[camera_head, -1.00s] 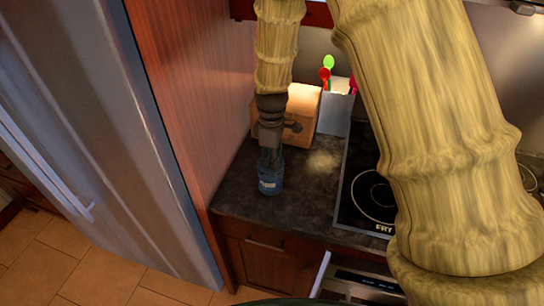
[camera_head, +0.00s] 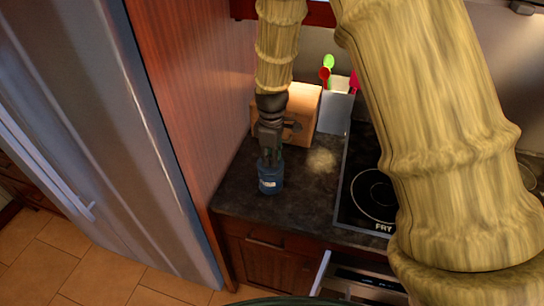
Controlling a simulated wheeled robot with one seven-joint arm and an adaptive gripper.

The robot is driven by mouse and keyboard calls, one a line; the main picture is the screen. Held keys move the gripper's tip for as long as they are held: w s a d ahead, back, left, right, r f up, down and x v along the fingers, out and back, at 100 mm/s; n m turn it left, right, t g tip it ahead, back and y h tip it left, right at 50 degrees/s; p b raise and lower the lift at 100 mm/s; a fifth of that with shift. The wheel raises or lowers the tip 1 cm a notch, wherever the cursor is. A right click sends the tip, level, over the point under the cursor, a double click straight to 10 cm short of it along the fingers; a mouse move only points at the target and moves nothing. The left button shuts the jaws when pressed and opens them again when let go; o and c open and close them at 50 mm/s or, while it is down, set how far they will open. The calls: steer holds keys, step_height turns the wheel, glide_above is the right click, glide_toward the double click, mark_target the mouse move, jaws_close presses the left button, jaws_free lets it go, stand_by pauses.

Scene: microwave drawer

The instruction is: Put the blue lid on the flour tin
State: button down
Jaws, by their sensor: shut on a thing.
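A small blue tin (camera_head: 269,183) with a pale label stands upright on the dark counter, left of the cooktop. My gripper (camera_head: 270,160) points down right over its top. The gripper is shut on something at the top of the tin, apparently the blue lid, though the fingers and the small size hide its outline. I cannot tell whether the lid rests on the tin or is held just above it.
A wooden box (camera_head: 301,112) stands behind my gripper, with a white utensil holder (camera_head: 336,108) to its right. The black cooktop (camera_head: 368,195) is right of the tin. A tall wooden panel (camera_head: 190,100) and the fridge (camera_head: 95,130) bound the left.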

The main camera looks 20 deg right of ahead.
steer(key=shift+f, duration=0.45)
stand_by(1.0)
steer(key=c, duration=0.7)
jaws_free()
steer(key=shift+c, duration=0.2)
steer(key=shift+r, duration=0.15)
steer(key=shift+r+p, duration=1.8)
steer(key=shift+r, duration=1.6)
steer(key=shift+d, duration=0.1)
